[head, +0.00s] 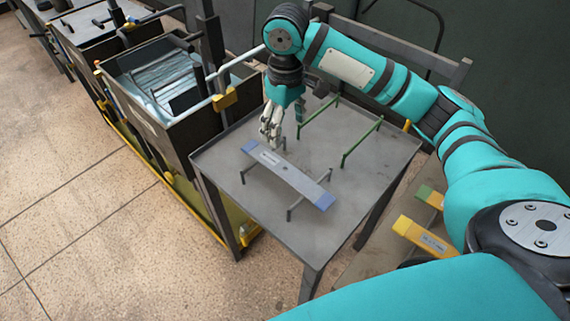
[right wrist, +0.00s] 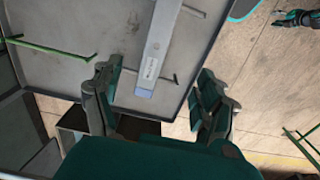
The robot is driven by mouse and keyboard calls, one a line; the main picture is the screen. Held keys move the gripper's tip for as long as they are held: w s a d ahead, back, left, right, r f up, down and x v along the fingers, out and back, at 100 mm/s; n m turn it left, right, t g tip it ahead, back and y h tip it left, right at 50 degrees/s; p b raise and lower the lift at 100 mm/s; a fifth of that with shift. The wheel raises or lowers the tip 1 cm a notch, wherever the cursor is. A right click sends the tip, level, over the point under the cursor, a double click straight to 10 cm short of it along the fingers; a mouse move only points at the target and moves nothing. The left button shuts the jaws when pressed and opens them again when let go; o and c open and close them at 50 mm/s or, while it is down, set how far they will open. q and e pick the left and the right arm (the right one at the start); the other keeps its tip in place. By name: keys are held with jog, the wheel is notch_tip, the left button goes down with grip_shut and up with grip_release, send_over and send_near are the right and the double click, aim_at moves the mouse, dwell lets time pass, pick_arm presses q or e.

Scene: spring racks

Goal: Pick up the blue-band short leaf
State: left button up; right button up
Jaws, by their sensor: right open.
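The blue-band short leaf (head: 285,172) is a flat grey bar with blue ends. It lies across the dark supports on the grey table. In the right wrist view the leaf (right wrist: 160,45) runs up from between the fingers, with one blue end (right wrist: 145,93) close to them. My right gripper (head: 270,127) is above the leaf's far-left end, apart from it. Its fingers are open and empty, on either side of the leaf's line in the wrist view (right wrist: 156,100). A small dark and teal gripper, apparently my left one (right wrist: 296,18), shows at that view's top right; its jaws are unclear.
Empty green supports (head: 340,130) stand on the table right of the leaf. Yellow-band (head: 425,238) and green-band (head: 430,197) leaves lie lower right, partly hidden by my arm. A dark bin (head: 190,125) with bluish contents stands left of the table.

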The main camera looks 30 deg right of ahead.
notch_tip(320, 180, down, 6)
jog(key=p, duration=0.1)
send_over(285, 169)
jog(key=f, duration=0.4)
jog(key=shift+s+a+p, duration=0.1)
jog(key=shift+s+p, duration=0.25)
jog(key=shift+s, duration=0.05)
jog(key=shift+f, duration=0.6)
jog(key=shift+w+f+p, duration=0.1)
jog(key=shift+f+p, duration=0.2)
jog(key=f, duration=0.2)
jog(key=f+p, duration=0.1)
jog(key=shift+w+f, duration=0.3)
jog(key=shift+f, duration=0.5)
pick_arm(q)
jog(key=r, duration=0.1)
jog(key=s+r, duration=0.1)
jog(key=r, duration=0.1)
jog(key=shift+s+a+r, duration=0.15)
jog(key=shift+a+r, duration=0.05)
jog(key=shift+r, duration=0.05)
